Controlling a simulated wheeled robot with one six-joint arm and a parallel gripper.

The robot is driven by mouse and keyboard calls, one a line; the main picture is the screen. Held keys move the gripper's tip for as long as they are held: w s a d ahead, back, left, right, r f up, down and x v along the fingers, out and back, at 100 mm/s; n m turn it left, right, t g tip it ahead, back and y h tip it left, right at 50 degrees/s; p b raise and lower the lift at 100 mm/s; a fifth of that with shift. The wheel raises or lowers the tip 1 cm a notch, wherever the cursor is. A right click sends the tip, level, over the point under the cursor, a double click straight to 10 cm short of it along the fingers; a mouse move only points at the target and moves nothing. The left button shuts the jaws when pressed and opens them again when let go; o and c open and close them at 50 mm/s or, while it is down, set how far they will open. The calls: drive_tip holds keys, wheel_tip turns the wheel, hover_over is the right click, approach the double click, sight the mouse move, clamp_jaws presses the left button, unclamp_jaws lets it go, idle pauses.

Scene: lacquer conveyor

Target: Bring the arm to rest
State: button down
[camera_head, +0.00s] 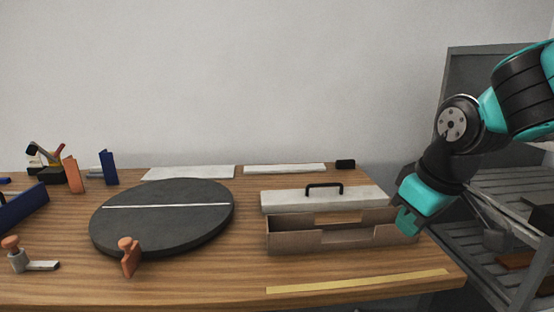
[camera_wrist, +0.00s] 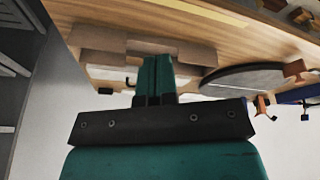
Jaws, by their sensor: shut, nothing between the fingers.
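My gripper (camera_head: 408,219) hangs at the right end of the table in the head view, in front of the right end of a brown open tray (camera_head: 290,238). In the wrist view my gripper (camera_wrist: 155,62) has its teal fingers together with nothing between them. Whether it touches the tray cannot be told. My arm reaches in from the right, bent at the elbow.
A round dark turntable (camera_head: 163,222) is at the left. A yellow strip (camera_head: 358,281) lies along the front edge. A grey shelf rack (camera_head: 500,190) stands right of the wooden table (camera_head: 215,280).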

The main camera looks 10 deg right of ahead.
drive_tip(key=s+a+f+n+g+y, duration=0.2)
drive_tip(key=s+a+g+y, duration=0.1)
drive_tip(key=s+a, duration=0.95)
wheel_tip(320, 180, up, 13)
drive_tip(key=s+d+p, duration=0.1)
drive_tip(key=s+p, duration=0.1)
drive_tip(key=p, duration=1)
drive_tip(key=shift+f, duration=0.15)
drive_tip(key=shift+d, duration=0.15)
